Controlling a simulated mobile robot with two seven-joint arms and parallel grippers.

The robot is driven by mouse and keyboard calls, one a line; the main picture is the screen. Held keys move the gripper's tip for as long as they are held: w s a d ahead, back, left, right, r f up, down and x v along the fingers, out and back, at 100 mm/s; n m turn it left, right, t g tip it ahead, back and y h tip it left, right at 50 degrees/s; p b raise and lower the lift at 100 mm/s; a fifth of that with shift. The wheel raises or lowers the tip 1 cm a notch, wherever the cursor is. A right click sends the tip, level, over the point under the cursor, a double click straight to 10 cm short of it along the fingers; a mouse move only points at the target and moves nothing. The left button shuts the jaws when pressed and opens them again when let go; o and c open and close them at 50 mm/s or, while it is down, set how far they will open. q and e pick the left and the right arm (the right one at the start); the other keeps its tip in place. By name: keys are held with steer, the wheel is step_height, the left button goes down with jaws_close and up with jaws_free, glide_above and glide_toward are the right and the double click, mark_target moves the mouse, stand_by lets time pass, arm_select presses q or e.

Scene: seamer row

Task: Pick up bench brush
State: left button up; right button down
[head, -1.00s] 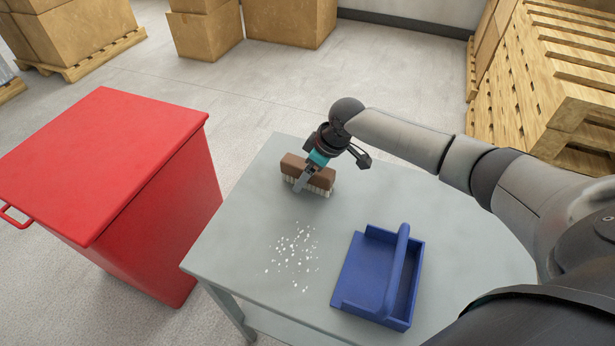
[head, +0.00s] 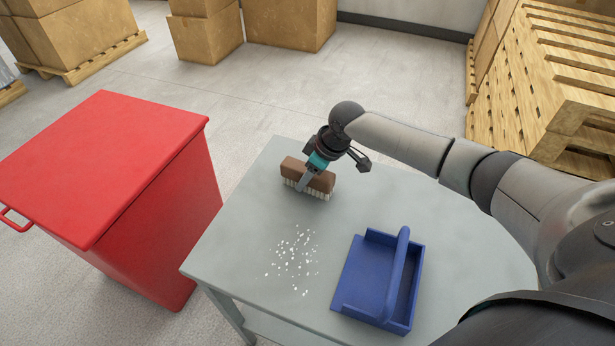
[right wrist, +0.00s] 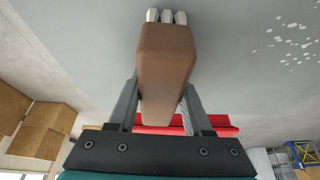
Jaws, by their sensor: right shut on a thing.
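The bench brush (head: 318,181) has a brown block and pale bristles. It is at the far part of the grey table (head: 225,240), bristles down. My right gripper (head: 304,182) is shut on the brush block from above. In the right wrist view the brown block of the brush (right wrist: 166,65) sits between the two fingers of the right gripper (right wrist: 160,105), with the pale bristle ends at the top. Whether the bristles still touch the table is hard to tell. My left gripper is not in view.
White crumbs (head: 292,258) lie scattered on the table in front of the brush. A blue dustpan (head: 372,275) with an arched handle stands to their right. A red bin (head: 110,170) is left of the table. Cardboard boxes and wooden pallets (head: 540,80) stand behind.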

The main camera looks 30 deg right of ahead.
steer(key=shift+r, duration=0.2)
step_height(320, 180, up, 20)
steer(key=p, duration=0.5)
steer(key=shift+f, duration=0.15)
